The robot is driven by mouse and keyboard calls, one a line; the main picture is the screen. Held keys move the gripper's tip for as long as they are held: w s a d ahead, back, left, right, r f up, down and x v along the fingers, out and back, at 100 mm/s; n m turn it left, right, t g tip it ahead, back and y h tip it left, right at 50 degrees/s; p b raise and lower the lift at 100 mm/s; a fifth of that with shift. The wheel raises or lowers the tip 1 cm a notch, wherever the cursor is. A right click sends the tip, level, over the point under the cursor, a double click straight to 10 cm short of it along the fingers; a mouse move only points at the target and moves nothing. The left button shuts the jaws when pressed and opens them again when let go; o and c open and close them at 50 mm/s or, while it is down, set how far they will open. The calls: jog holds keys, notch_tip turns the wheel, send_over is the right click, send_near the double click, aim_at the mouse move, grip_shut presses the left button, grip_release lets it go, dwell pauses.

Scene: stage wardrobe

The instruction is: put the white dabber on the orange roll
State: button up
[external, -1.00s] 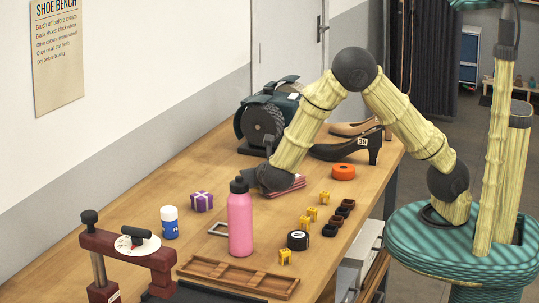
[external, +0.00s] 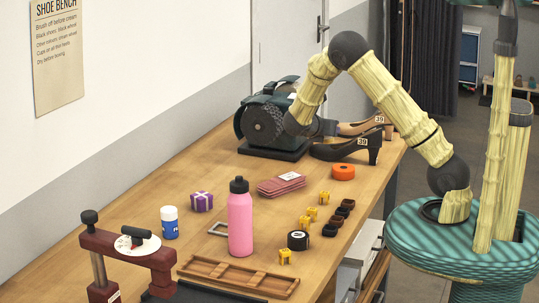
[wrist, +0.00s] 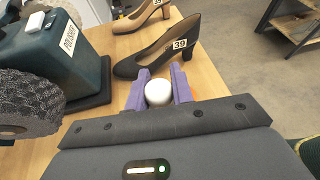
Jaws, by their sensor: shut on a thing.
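My gripper (wrist: 158,92) has its purple fingers closed on a white rounded thing, the white dabber (wrist: 158,93), in the wrist view. In the external view my gripper (external: 326,127) is raised above the bench between the polishing machine and the black shoe, partly hidden by my arm; the dabber cannot be made out there. The orange roll (external: 343,172) lies flat on the bench, in front of the black shoe. In the wrist view only a sliver of orange (wrist: 194,93) shows beside the right finger. The dabber is apart from the roll.
The polishing machine (external: 270,125) stands left of my gripper. A black shoe (external: 345,150) and a tan shoe (external: 362,127) stand at the back right.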

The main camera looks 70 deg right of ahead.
jog(key=s+d+m+g, duration=0.2)
jog(key=s+d, duration=0.2)
jog(key=d, duration=0.1)
jog(key=shift+s+d+r+y, duration=0.2)
jog(key=shift+s+r+y, duration=0.05)
jog(key=shift+y, duration=0.05)
send_over(346, 166)
jog(key=shift+f, duration=3.15)
jog(key=shift+s+f, duration=0.1)
jog(key=shift+f, duration=1.75)
jog(key=shift+f, duration=0.2)
jog(key=o, duration=1)
jog(key=shift+c, duration=0.2)
jog(key=shift+r, duration=0.1)
